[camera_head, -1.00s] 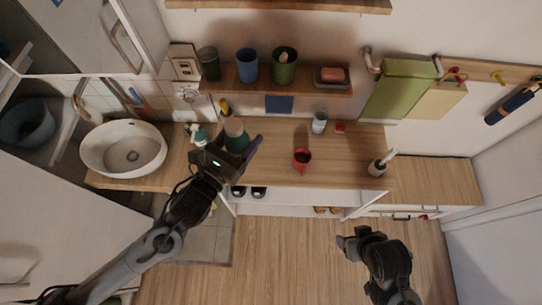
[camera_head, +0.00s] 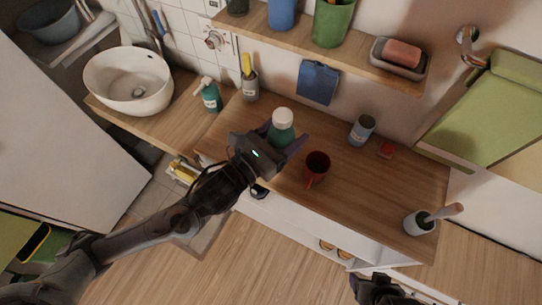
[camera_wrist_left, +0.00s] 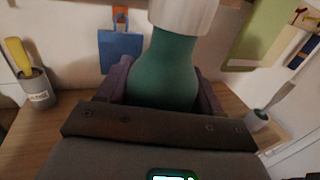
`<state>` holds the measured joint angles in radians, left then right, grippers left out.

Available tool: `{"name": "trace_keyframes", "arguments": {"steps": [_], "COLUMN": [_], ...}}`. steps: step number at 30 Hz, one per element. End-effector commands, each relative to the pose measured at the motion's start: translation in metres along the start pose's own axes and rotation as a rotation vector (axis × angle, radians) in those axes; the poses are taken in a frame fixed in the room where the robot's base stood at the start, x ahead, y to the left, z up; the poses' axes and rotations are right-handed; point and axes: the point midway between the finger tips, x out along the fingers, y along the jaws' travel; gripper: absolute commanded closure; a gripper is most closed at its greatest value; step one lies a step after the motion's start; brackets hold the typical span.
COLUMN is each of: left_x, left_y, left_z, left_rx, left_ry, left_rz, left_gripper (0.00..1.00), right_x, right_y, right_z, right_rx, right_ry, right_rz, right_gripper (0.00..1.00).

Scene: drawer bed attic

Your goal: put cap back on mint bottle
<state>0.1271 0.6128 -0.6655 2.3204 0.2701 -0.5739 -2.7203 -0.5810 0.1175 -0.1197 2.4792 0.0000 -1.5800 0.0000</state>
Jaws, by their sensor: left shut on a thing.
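A teal bottle with a wide white top (camera_head: 282,130) is between the fingers of my left gripper (camera_head: 275,145), which is shut on its body. In the left wrist view, the teal bottle (camera_wrist_left: 165,70) stands between the two purple fingers, its white top cut off by the upper edge. Its base is hidden, so I cannot tell whether it touches the counter. A small red piece (camera_head: 386,150) lies on the counter beside a grey-blue cup; I cannot tell if it is a cap. My right gripper (camera_head: 385,290) is at the bottom edge, partly cut off, its fingers unclear.
A red mug (camera_head: 316,168) stands right of the held bottle on the wooden counter (camera_head: 360,195). The grey-blue cup (camera_head: 362,129), a soap dispenser (camera_head: 209,95) and a holder with a brush (camera_head: 420,222) also stand there. A shelf (camera_head: 345,62) overhangs the back.

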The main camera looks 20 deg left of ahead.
Motion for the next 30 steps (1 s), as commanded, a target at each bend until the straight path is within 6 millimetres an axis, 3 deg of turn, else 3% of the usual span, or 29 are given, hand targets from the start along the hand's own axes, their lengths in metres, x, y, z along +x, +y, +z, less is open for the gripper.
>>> {"name": "trace_keyframes", "arguments": {"steps": [1, 9, 25, 30], "left_x": [0.0, 0.0, 0.0, 0.005], "left_y": [0.0, 0.0, 0.0, 0.011], "left_z": [-0.019, -0.047, -0.052, -0.06], "left_rx": [0.0, -0.001, -0.001, 0.003], "left_ry": [-0.002, -0.001, 0.0, 0.001], "left_rz": [0.001, 0.002, 0.002, 0.003], "left_gripper": [1.0, 1.0, 1.0, 1.0], "right_x": [0.019, 0.046, 0.049, 0.051], "right_y": [-0.001, -0.002, -0.001, -0.001], "right_z": [0.006, 0.015, 0.015, 0.016], "right_rx": [-0.001, -0.003, -0.003, -0.003], "right_ry": [0.0, 0.0, 0.001, 0.001], "right_rz": [0.0, 0.001, 0.001, 0.002], "right_gripper": [0.31, 0.31, 0.31, 0.31]}}
